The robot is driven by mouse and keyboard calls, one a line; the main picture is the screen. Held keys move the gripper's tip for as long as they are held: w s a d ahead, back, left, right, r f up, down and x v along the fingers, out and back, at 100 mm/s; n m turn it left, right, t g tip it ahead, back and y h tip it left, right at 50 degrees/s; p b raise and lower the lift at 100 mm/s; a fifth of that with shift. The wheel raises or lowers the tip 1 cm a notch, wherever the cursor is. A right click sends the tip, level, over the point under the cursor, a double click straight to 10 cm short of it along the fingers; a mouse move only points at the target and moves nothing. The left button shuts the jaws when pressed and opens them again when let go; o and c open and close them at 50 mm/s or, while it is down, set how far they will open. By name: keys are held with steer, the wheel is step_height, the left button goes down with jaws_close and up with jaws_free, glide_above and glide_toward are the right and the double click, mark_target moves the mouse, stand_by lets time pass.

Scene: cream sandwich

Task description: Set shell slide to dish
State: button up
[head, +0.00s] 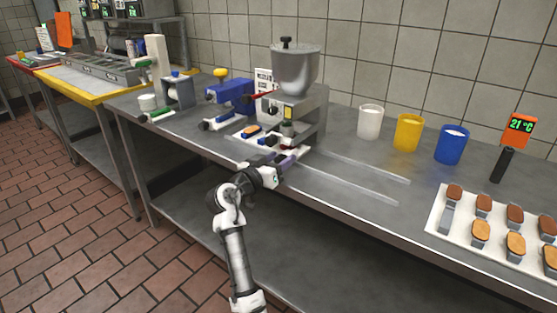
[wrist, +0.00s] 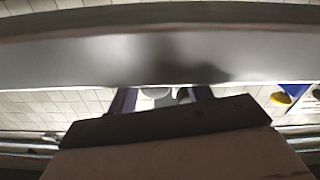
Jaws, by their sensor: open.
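A metal dispenser with a grey hopper (head: 295,70) stands on the bench at the middle of the head view. A white plate (head: 299,150) lies at its foot with small dark, orange and red parts on it. I cannot tell which part is the shell slide or which is the dish. My gripper (head: 288,161) is open at the front edge of this plate, with nothing clearly between its fingers; contact cannot be told. In the wrist view, my two purple-blue fingers (wrist: 163,97) are apart, partly hidden behind a dark bar, with a wide grey metal band across the top.
Clear rails (head: 350,182) run along the bench right of my gripper. White (head: 370,121), yellow (head: 408,133) and blue (head: 451,145) cups stand behind. A white tray (head: 440,225) with several brown-topped pieces is at right. A blue device (head: 232,93) stands left of the dispenser.

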steer(key=b+v, duration=0.2)
steer(key=v, duration=1.1)
steer(key=shift+s+a, duration=0.25)
steer(key=shift+s, duration=0.1)
